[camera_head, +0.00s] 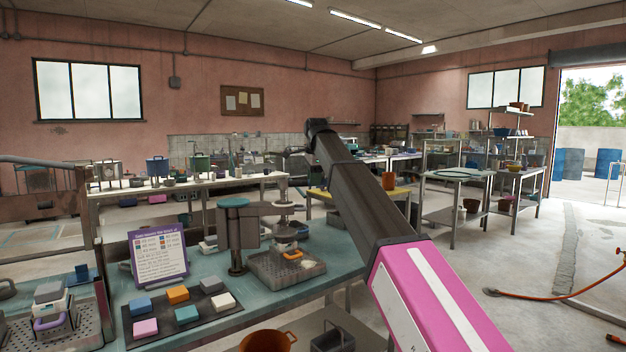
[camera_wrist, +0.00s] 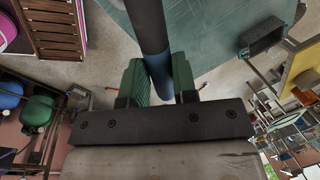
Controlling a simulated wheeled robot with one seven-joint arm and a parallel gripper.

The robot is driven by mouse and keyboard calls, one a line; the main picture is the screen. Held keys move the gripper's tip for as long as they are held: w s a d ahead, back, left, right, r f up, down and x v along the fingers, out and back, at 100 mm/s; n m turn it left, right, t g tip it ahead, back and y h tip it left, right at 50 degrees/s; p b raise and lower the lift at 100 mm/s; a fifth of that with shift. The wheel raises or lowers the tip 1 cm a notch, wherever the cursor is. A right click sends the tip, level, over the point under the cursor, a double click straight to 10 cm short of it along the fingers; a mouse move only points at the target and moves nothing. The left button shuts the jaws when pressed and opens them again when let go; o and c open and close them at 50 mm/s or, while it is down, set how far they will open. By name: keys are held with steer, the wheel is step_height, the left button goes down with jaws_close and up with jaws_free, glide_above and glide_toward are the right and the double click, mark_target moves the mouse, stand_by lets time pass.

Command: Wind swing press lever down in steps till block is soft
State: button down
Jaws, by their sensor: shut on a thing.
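My gripper (camera_wrist: 159,88) is shut on the dark round lever (camera_wrist: 147,28), which runs between its green ribbed pads; its lower part looks blue. In the head view my arm reaches away to the press and hides part of the lever. The swing press has a dark post with a teal cap (camera_head: 234,202) and an arm (camera_head: 266,209) swung to the right over a perforated tray (camera_head: 262,270). An orange ring-like part (camera_head: 292,255) sits under the press head. A pale piece (camera_head: 312,265) lies beside it; I cannot tell if it is the block.
A purple-framed card (camera_head: 158,256) stands left of the press. A dark mat (camera_head: 182,327) holds several coloured blocks. A second perforated tray (camera_head: 98,322) with a purple-handled mould is at the left. Benches with pots stand behind; the floor at right is open, crossed by an orange hose (camera_head: 540,297).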

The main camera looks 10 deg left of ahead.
steer(key=shift+w+a+r, duration=0.1)
steer(key=shift+w+r, duration=0.05)
steer(key=shift+r, duration=0.1)
steer(key=c, duration=0.9)
jaws_free()
steer(key=shift+f, duration=0.1)
steer(key=r, duration=0.3)
steer(key=s+r, duration=0.1)
steer(key=r, duration=0.3)
steer(key=s+d+r, duration=0.1)
steer(key=r, duration=0.2)
steer(key=shift+r, duration=0.35)
